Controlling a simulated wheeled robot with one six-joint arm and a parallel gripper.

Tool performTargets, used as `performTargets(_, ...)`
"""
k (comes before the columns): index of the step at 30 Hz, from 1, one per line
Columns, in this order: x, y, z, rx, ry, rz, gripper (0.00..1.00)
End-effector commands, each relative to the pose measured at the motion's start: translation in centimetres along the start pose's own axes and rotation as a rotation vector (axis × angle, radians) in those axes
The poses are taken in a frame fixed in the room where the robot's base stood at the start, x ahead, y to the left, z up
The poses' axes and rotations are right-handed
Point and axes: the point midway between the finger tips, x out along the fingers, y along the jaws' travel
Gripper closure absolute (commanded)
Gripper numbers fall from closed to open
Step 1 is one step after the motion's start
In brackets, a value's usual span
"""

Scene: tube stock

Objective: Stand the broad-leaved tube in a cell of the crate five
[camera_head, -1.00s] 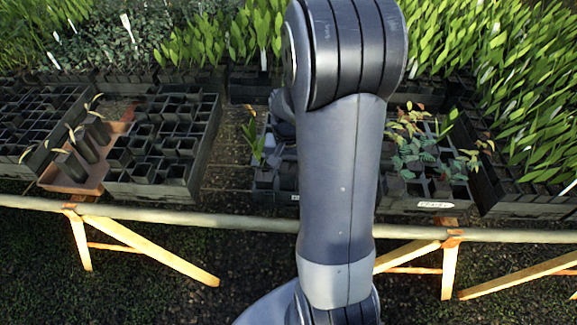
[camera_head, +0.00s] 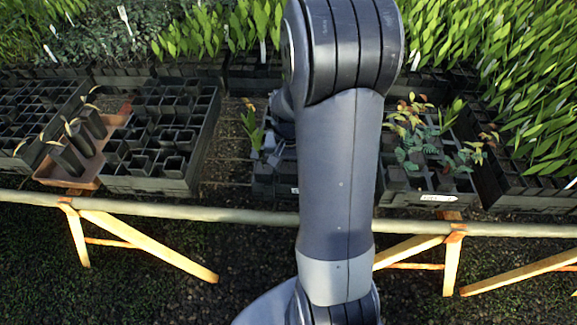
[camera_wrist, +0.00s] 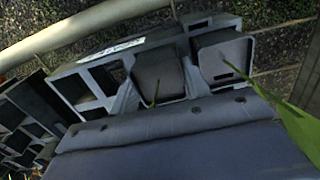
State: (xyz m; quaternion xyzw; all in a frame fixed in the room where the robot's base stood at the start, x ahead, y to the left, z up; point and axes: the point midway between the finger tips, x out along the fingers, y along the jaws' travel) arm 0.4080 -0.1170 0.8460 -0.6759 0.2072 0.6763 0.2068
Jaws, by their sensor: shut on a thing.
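My gripper (camera_head: 282,130) is mostly hidden behind my arm in the head view. The broad-leaved tube's green leaves (camera_head: 254,128) show just left of it; its pot is hidden. My gripper appears shut on this tube. In the wrist view one broad leaf (camera_wrist: 297,122) enters at the right, close to the camera, and the blue-grey gripper body (camera_wrist: 180,145) fills the bottom. In the head view a crate (camera_head: 262,178) lies partly behind my arm. I cannot read which crate is five.
A labelled crate (camera_head: 428,199) with leafy seedlings stands right of my arm. Left are a black crate (camera_head: 150,187) of pots and a terracotta tray (camera_head: 60,178) with several tubes. A rail (camera_head: 150,208) runs along the bench front. Slatted bench (camera_head: 222,172) shows bare left of the middle crate.

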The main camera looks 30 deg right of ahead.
Motion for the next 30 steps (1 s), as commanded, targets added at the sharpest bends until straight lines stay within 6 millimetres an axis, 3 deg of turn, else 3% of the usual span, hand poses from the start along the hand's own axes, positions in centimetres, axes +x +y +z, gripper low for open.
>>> performTargets(13, 0.55, -0.01, -0.02, 0.000, 0.001, 0.000, 0.96)
performTargets(14, 0.53, -0.01, -0.02, 0.000, 0.001, 0.000, 0.55)
performTargets(23, 0.50, -0.02, -0.01, 0.000, 0.000, 0.000, 0.30)
performTargets(30, 0.49, -0.04, 0.00, 0.000, 0.000, -0.001, 0.30)
